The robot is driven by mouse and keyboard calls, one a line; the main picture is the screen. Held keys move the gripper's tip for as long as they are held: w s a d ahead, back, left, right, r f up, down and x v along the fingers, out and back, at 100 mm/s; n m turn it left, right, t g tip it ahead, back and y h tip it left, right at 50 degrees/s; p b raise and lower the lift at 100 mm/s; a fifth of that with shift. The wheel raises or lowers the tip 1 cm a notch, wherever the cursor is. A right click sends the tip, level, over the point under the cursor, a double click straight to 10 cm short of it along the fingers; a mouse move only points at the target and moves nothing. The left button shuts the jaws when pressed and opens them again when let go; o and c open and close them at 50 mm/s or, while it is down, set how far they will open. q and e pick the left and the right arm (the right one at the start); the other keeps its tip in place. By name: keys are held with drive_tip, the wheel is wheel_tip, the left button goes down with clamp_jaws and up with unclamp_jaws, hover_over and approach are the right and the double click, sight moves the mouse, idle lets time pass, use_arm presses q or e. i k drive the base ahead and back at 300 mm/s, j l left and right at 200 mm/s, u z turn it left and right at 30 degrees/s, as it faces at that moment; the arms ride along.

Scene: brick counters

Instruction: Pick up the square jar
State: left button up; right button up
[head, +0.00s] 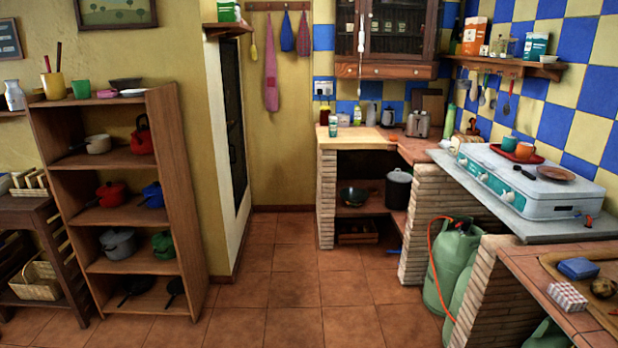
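I cannot tell for certain which item is the square jar. Small jars and bottles stand on the back brick counter (345,138). Among them are a dark red jar with a pale top (324,115), a small green-and-white container (333,127) and a clear bottle with a yellowish lower part (357,114). They are too small to make out their shapes well. Neither of my grippers is in view.
A wooden shelf with pots (165,200) stands at left. At right are a stove (535,185) on a brick counter, green gas bottles (452,262) under it, and a front counter (530,265). The tiled floor (290,285) between is clear.

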sight(508, 52)
drive_tip(key=i+l, duration=0.2)
drive_tip(key=i, duration=0.25)
drive_tip(key=i+l, duration=0.15)
drive_tip(key=i, duration=0.3)
drive_tip(key=i+l, duration=0.2)
drive_tip(key=i, duration=0.2)
drive_tip(key=i+l, duration=0.15)
drive_tip(key=i, duration=0.3)
drive_tip(key=i+l, duration=0.2)
drive_tip(key=i, duration=0.25)
drive_tip(key=i+l+z, duration=0.1)
drive_tip(key=i+z, duration=0.35)
drive_tip(key=i, duration=0.2)
drive_tip(key=z, duration=0.9)
